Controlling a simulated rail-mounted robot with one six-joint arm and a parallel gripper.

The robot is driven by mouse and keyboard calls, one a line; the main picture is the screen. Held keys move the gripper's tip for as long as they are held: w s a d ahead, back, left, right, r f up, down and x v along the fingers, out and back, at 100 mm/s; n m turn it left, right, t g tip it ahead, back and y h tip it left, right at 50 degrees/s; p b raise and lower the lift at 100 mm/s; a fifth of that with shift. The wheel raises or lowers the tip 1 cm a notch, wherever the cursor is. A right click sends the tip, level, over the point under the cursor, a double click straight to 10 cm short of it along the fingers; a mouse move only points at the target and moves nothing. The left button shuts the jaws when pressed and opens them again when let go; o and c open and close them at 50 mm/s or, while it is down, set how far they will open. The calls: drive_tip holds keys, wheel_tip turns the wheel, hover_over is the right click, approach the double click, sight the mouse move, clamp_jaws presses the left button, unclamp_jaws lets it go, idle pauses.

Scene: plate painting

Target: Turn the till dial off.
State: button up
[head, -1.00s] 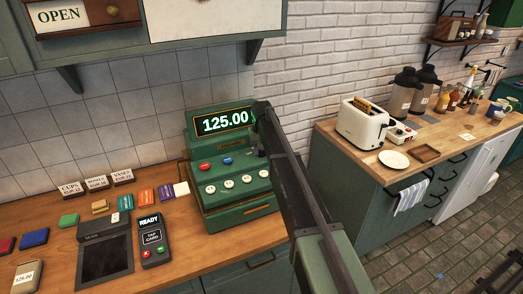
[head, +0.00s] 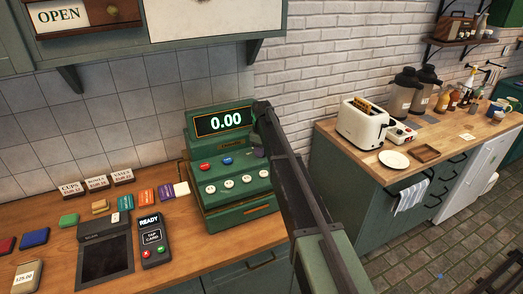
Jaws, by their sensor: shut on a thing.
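The green till (head: 238,215) stands on the wooden counter. Its display (head: 224,121) reads 0.00. Red, blue and white round keys show on its front. My arm reaches in from the lower right, and my gripper (head: 259,151) is at the till's right side, just below the display. The gripper is small and dark here and partly hidden by my own arm. It is shut on the till dial, which is mostly covered, so its pointer cannot be read.
A card reader (head: 151,240) showing READY and a dark scan pad (head: 104,258) lie left of the till. Small coloured blocks and price signs (head: 97,183) stand farther left. A toaster (head: 362,124) is on the separate right counter.

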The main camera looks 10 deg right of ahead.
drive_tip(key=n, duration=0.4)
drive_tip(key=shift+n, duration=0.4)
idle(0.4)
drive_tip(key=o, duration=0.9)
wheel_tip(320, 180, up, 11)
drive_tip(key=p, duration=1.1)
drive_tip(key=shift+f, duration=0.15)
